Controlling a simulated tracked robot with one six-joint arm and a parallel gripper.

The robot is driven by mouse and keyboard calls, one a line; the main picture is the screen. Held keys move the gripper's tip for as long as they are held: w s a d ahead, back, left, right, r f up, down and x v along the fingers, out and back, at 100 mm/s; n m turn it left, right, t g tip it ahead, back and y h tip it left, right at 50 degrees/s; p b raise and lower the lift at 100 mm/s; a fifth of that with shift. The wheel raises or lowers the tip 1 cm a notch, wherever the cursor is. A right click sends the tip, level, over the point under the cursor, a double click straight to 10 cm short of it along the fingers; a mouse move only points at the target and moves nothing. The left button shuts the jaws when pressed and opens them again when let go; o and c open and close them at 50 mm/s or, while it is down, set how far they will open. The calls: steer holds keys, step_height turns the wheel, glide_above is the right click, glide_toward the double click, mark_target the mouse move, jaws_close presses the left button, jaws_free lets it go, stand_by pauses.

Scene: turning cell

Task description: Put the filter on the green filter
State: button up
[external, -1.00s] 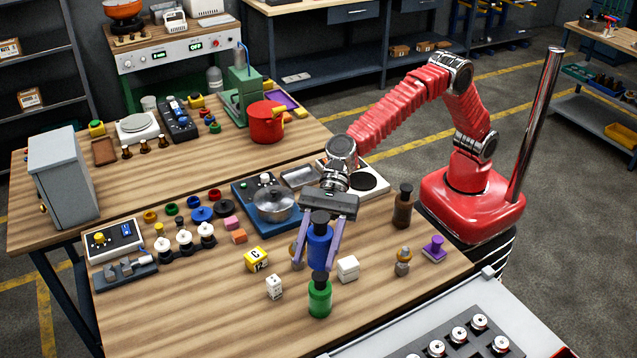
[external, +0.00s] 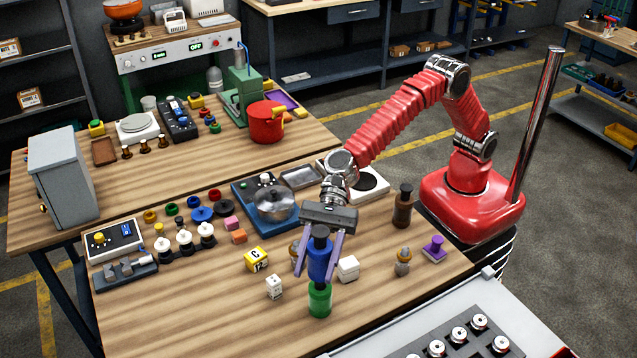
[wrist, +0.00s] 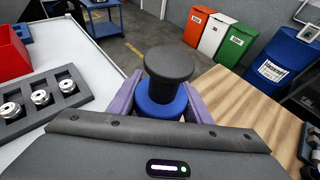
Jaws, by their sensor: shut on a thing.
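A blue filter (external: 319,260) with a dark cap is held upright between the purple fingers of my gripper (external: 320,275). The green filter (external: 320,300) stands upright on the table directly below it. The bottom of the blue filter meets the top of the green one in the external view; whether it rests on it I cannot tell. In the wrist view, the dark cap and blue body (wrist: 163,103) show between the fingers; the green filter is hidden there.
A white block (external: 348,268) is close right of the gripper, with a yellow block (external: 256,259) and a white die (external: 274,287) to the left. A brown bottle (external: 403,206) and purple stamp (external: 434,248) stand farther right. The front left of the wooden table is clear.

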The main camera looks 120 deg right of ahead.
steer(key=o, duration=1.2)
steer(key=shift+o, duration=0.2)
steer(key=shift+r, duration=0.1)
steer(key=shift+s+d+r, duration=0.2)
steer(key=shift+s+d, duration=0.25)
steer(key=v, duration=1)
steer(key=shift+s+d+r, duration=0.15)
steer(key=shift+s, duration=0.05)
